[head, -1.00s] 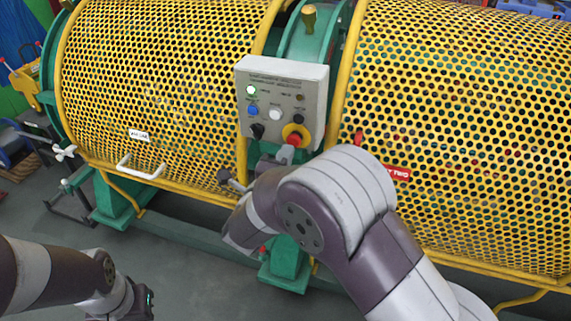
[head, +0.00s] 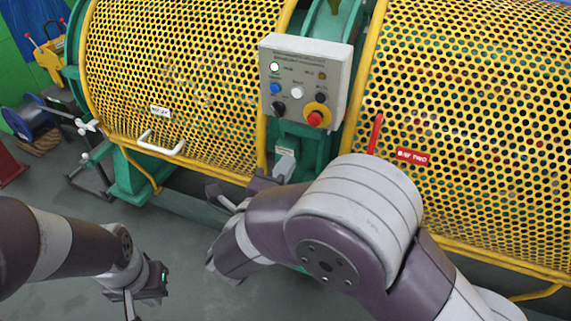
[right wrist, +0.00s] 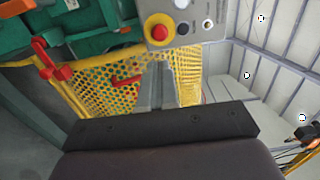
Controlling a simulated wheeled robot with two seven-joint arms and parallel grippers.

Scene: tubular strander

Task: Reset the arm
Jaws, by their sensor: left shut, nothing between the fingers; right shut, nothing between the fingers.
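My right arm reaches up from the lower right in the head view. Its gripper (head: 285,165) is shut and empty, just below the grey control box (head: 338,62) and apart from it. The box's red mushroom button (head: 315,118) on a yellow ring is uncovered. In the right wrist view the shut fingers (right wrist: 157,85) point toward the box, and the red button (right wrist: 157,31) shows above them. My left gripper (head: 130,303) is low at the left of the head view, pointing down over the floor, shut and empty.
Yellow perforated guards (head: 190,75) of the strander stand on both sides of the control box. A white handle (head: 161,143) and a red lever (head: 376,133) stick out from them. Grey floor (head: 190,255) is open between my arms.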

